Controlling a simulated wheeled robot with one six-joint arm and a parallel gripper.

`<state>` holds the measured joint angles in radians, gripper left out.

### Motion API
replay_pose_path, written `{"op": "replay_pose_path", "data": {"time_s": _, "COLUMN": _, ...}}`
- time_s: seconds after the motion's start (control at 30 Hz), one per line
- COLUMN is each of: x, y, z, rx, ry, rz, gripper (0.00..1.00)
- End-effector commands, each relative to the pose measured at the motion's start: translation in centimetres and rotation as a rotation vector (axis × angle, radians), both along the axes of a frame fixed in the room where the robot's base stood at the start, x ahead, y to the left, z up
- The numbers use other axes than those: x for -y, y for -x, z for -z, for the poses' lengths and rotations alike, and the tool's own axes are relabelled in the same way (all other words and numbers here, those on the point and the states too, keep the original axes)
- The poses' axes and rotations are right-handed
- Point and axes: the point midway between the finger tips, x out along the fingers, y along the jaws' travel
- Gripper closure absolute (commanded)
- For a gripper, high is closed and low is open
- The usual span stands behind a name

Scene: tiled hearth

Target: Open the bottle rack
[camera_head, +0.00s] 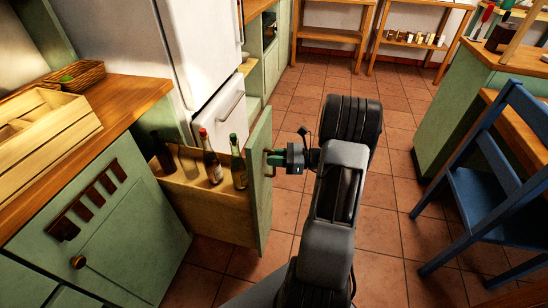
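The bottle rack (214,204) is a wooden pull-out drawer that stands well out from the green cabinets at the left. Several dark bottles are in it, including one with a red cap (211,160) and one with a green cap (238,165). Its green front panel (260,190) faces right, towards my arm. My gripper (276,158) is at the handle near the top of this panel, and its fingers appear shut on the handle. The fingertips are small and partly merge with the handle in the picture.
A wooden counter (130,95) with a wooden crate (45,135) and a basket (78,76) is at the left. A white fridge (170,40) stands behind the rack. A blue chair (490,185) and a green island are at the right. The tiled floor between is clear.

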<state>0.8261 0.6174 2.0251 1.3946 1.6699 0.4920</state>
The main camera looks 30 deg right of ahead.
Motion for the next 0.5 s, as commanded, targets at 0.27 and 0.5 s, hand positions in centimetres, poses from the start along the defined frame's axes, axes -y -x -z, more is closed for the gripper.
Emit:
{"op": "replay_pose_path", "data": {"time_s": 0.27, "x": 0.03, "y": -0.04, "z": -0.01, "rx": -0.001, "ry": 0.002, "rz": 0.001, "gripper": 0.64}}
{"op": "replay_pose_path", "data": {"time_s": 0.5, "x": 0.84, "y": 0.48, "z": -0.04, "rx": -0.003, "ry": 0.002, "rz": 0.003, "gripper": 0.64}}
